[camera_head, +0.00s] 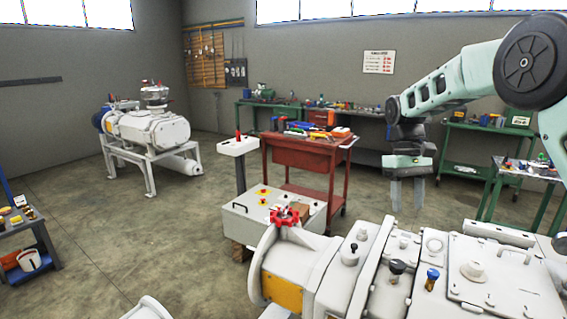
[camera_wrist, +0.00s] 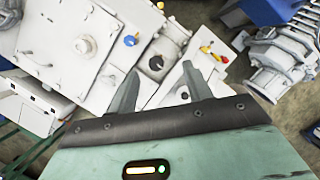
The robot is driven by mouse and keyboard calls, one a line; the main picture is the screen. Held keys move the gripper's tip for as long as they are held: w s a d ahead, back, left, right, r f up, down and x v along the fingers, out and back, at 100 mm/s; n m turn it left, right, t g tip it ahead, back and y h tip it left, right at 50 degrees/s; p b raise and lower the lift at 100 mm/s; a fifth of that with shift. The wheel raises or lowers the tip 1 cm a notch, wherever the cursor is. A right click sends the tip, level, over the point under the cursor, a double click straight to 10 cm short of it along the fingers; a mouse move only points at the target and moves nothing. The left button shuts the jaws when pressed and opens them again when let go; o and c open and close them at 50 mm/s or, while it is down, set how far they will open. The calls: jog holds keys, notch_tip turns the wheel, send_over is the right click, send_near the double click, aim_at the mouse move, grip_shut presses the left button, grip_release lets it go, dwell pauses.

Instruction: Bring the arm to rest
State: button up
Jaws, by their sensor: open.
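My gripper (camera_head: 407,194) hangs from my pale green arm at the right of the head view, fingers pointing down. It is above and behind the large white vacuum pump (camera_head: 490,275) and touches nothing that I can see. In the wrist view my gripper (camera_wrist: 160,90) has its two grey fingers apart, with nothing held between them. The white pump (camera_wrist: 65,40) fills the upper left of the wrist view, below the fingers.
A red valve handle (camera_head: 285,217) sits on the pump's left end. A red tool cart (camera_head: 300,152) and a white control box (camera_head: 270,212) stand behind it. Green workbenches (camera_head: 470,127) line the back. Open floor (camera_head: 120,230) lies to the left.

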jog(key=s+a+r+n+t, duration=0.1)
jog(key=s+a+n+t, duration=0.15)
jog(key=s+a, duration=1.45)
jog(key=s+f+n, duration=0.1)
jog(key=s+f, duration=0.1)
jog(key=s, duration=0.7)
jog(key=s+a+f+n+t+y, duration=0.1)
jog(key=s, duration=0.9)
jog(key=shift+f, duration=0.4)
